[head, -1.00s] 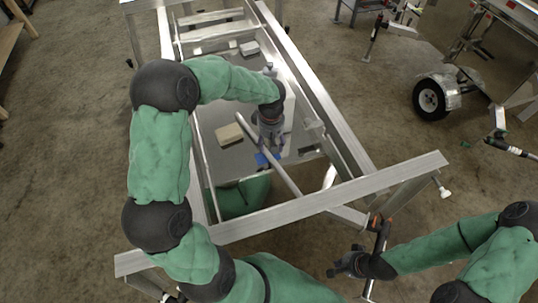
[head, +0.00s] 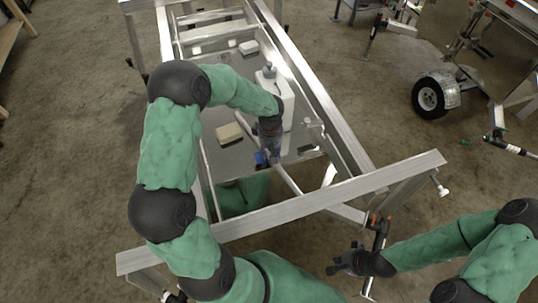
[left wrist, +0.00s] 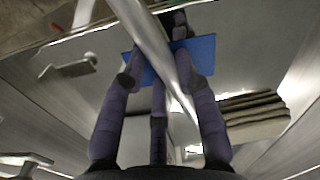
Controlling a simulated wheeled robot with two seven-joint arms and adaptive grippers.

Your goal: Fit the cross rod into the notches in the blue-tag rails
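A silvery rod (head: 289,181), which looks like the cross rod, lies diagonally inside the aluminium frame near its front end. It also crosses the left wrist view (left wrist: 146,28). A flat blue piece shows beside and behind it in the left wrist view (left wrist: 203,50) and as a small patch (head: 261,158) in the head view. My left gripper (head: 269,157) is at the rod, pointing down. Its fingers are spread, with the rod passing between them. Contact is unclear. My right gripper (head: 345,262) is open and empty, outside the frame's front beam. I cannot make out notches.
The trailer frame has long side rails (head: 316,75) and a slanted front beam (head: 330,199). Another trailer with a wheel (head: 430,98) stands at right.

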